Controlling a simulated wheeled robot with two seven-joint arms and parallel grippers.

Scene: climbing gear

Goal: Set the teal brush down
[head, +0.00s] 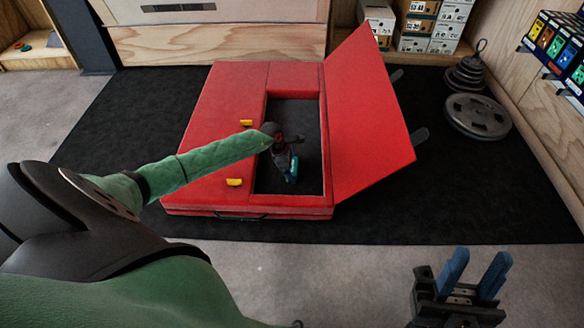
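My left arm reaches in from the left over the red pad (230,95). My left gripper (291,166) points down into the dark rectangular opening in the pad. The teal brush (293,171) shows as a small teal patch at the gripper's tip, low in the opening. It is too small and too covered to tell whether the fingers grip it or whether it touches the floor of the opening. My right gripper (470,275), with two blue fingers spread apart, is open and empty at the bottom right.
A red flap (365,120) stands raised and tilted along the opening's right side. Two yellow pieces (234,182) sit on the pad left of the opening. Black matting (480,200) surrounds the pad. Weight plates (478,115) and shoe boxes (415,25) stand at the back right.

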